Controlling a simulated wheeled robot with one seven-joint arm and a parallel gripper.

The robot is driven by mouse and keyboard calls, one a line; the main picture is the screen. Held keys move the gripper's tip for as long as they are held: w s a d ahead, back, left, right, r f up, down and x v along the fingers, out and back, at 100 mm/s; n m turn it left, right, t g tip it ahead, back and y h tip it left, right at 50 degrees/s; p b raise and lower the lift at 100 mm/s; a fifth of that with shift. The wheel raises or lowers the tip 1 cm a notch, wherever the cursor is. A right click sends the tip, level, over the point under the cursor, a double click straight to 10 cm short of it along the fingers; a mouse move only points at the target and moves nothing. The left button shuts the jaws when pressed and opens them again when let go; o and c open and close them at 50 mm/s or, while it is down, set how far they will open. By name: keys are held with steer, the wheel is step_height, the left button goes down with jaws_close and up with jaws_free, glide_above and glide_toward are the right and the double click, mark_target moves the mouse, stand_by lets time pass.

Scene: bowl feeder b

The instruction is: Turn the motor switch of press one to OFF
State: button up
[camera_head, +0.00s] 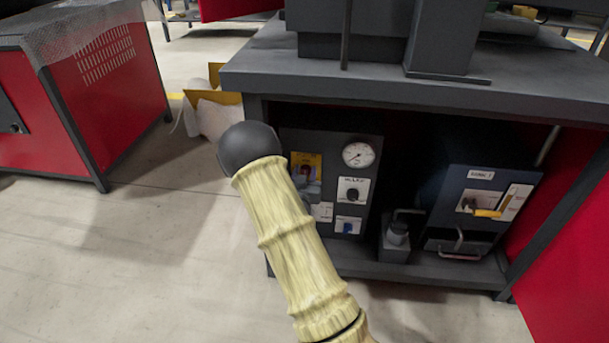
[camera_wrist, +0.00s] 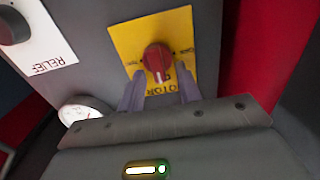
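The motor switch is a red rotary knob (camera_wrist: 157,58) on a yellow plate (camera_wrist: 129,36) with upside-down lettering, partly covered, in the wrist view. A pale mark on the knob points toward the bottom of the picture. My gripper (camera_wrist: 160,72) is open, its two grey fingers on either side of the knob's lower part. I cannot tell whether they touch it. In the head view the yellow plate (camera_head: 297,158) and red knob (camera_head: 305,170) show on the dark control panel (camera_head: 330,142) under the bench.
A RELIEF knob (camera_wrist: 12,26) on a white plate is beside the switch. The panel also carries a round gauge (camera_head: 358,154). A blue unit (camera_head: 460,185) with a yellow lever stands to the right. The bench top (camera_head: 420,88) overhangs the panel. Open floor lies left.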

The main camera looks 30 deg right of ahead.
steer(key=c, duration=0.6)
steer(key=shift+n+p, duration=0.3)
steer(key=n+p, duration=0.2)
steer(key=n, duration=0.1)
steer(key=shift+a+p, duration=0.25)
steer(key=shift+p, duration=0.15)
steer(key=n+p, duration=0.2)
steer(key=n, duration=0.1)
steer(key=shift+w+a+f+n+p, duration=0.1)
steer(key=shift+w+a+n+p, duration=0.05)
steer(key=shift+n+p, duration=0.2)
steer(key=n+p, duration=0.2)
steer(key=n, duration=0.1)
steer(key=n+p, duration=0.1)
steer(key=n, duration=0.1)
steer(key=shift+w+a+f, duration=0.15)
steer(key=shift+a+f, duration=0.05)
steer(key=shift+f, duration=0.15)
steer(key=n+p, duration=0.1)
steer(key=n, duration=0.1)
steer(key=f+n+p, duration=0.1)
steer(key=n, duration=0.2)
steer(key=shift+n, duration=0.35)
